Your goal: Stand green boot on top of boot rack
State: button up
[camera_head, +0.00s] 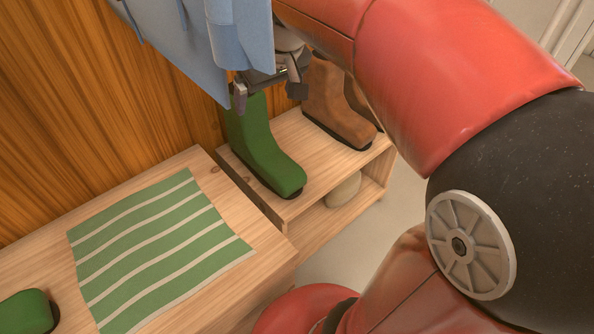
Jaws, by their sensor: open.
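A green boot (262,150) stands upright on the top board of the wooden boot rack (317,157), toe pointing to the lower right. My gripper (268,88) is open at the top of this boot's shaft, partly hidden by hanging blue cloth and my arm. I cannot tell whether its fingers touch the boot. A second green boot (28,312) shows in part at the lower left edge, on the wooden bench.
Brown boots (333,105) stand on the rack just right of the green boot. A pale round object (342,188) sits on the lower shelf. A green-striped cloth (157,250) lies on the wooden bench (232,212). Blue cloth (190,35) hangs beside the wood wall.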

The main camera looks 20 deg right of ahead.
jog(key=s+f+m, duration=0.1)
jog(key=s+f, duration=0.1)
jog(key=s, duration=0.4)
jog(key=s+f, duration=0.3)
jog(key=s, duration=0.3)
jog(key=s+f+m+t+h, duration=0.1)
jog(key=s+f, duration=0.1)
jog(key=s, duration=0.4)
jog(key=shift+a+f+m, duration=0.3)
jog(key=shift+a+f, duration=0.1)
